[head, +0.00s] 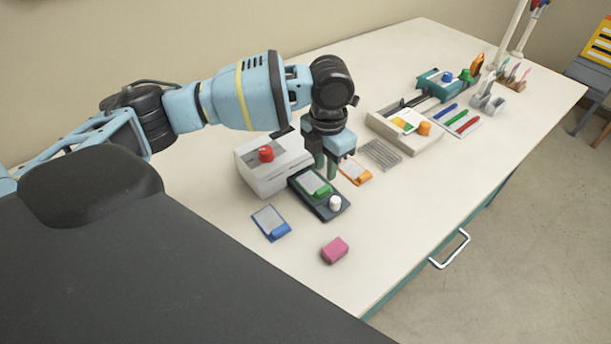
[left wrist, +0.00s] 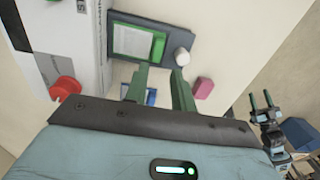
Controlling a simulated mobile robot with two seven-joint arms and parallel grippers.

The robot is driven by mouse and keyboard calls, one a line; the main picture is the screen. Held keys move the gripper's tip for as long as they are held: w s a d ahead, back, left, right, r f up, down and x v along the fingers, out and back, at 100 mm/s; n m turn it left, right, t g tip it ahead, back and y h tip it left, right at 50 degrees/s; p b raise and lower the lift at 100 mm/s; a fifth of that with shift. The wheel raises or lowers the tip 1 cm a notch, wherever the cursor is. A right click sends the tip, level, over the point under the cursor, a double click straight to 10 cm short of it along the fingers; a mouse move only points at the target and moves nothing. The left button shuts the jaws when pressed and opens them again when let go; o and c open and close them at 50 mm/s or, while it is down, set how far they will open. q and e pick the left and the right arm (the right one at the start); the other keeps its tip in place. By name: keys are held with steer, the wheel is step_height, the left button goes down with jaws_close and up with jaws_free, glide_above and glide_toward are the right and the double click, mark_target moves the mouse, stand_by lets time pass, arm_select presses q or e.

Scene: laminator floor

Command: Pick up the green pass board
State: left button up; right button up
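The green pass board (head: 314,183) lies on a dark tray (head: 323,208) next to a white machine. It has a pale face and a green clip end, and it also shows in the left wrist view (left wrist: 138,42). My left gripper (head: 326,167) hangs above the board's far side and partly covers it in the head view. In the left wrist view its green fingers (left wrist: 158,80) are apart with nothing held between them. My right gripper (left wrist: 261,98) shows small at the right of the left wrist view, its fingertips apart and empty.
The white machine (head: 268,177) with a red button (head: 266,153) stands beside the tray. A white knob (head: 335,202) stands on the tray. A blue board (head: 270,222), pink block (head: 335,250) and orange board (head: 355,172) lie around. The table's front right is clear.

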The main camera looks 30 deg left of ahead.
mark_target(323, 189)
arm_select(q)
steer(key=shift+w+a+r, duration=0.1)
steer(key=shift+a+r, duration=0.15)
steer(key=shift+a, duration=0.2)
steer(key=shift+d+f, duration=0.15)
steer(key=shift+f, duration=0.1)
steer(key=shift+d+f, duration=0.15)
steer(key=shift+f, duration=3.5)
steer(key=shift+c, duration=0.4)
jaws_close()
